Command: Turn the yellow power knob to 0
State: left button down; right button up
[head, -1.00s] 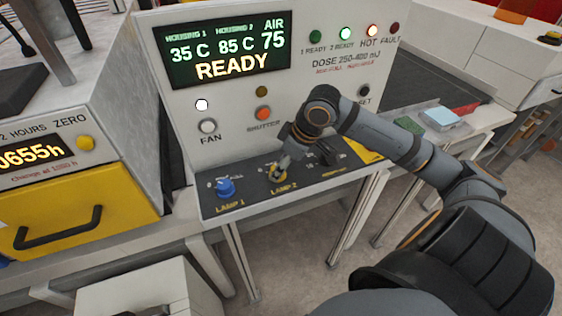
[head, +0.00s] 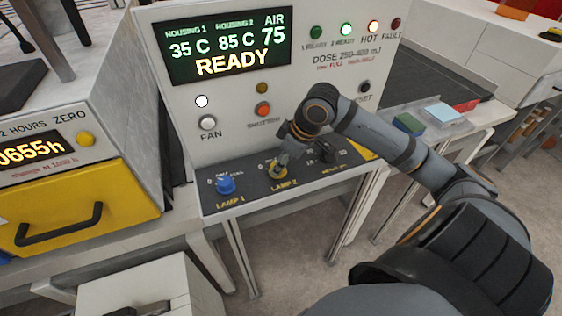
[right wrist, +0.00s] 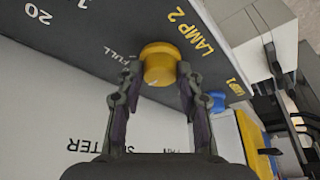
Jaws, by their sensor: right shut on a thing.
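The yellow power knob (head: 275,174) sits on the dark sloping panel (head: 248,195) above the label LAMP 2. It shows closely in the right wrist view (right wrist: 160,66), between the two fingertips. My right gripper (head: 281,163) is shut on it; the fingers stand on either side of the knob. It also shows in the right wrist view (right wrist: 159,75). The gripper hides part of the knob and its scale in the head view, so I cannot tell which mark it points to. My left gripper is not in view.
A blue knob (head: 226,185) labelled LAMP 1 is to the left on the same panel. A dark knob (head: 326,153) is to the right, close to my right wrist. The upright face above carries a READY display (head: 228,48), a FAN button (head: 208,123) and an orange button (head: 263,108).

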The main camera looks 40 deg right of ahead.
jog(key=shift+w+r+n+y+p, duration=0.1)
jog(key=shift+r+n+y+p, duration=0.15)
jog(key=shift+n+p, duration=0.65)
jog(key=shift+d+f+n+g+y+p, duration=0.1)
jog(key=shift+n+g+y+p, duration=0.3)
jog(key=shift+n, duration=0.4)
jog(key=shift+w+n+g+p, duration=0.15)
jog(key=shift+n+g+p, duration=0.25)
jog(key=shift+n, duration=0.8)
jog(key=shift+w+d+f+n+g+y, duration=0.1)
jog(key=shift+n+g+y, duration=0.35)
jog(key=shift+n, duration=1.05)
jog(key=o, duration=1.2)
jog(key=shift+c, duration=0.2)
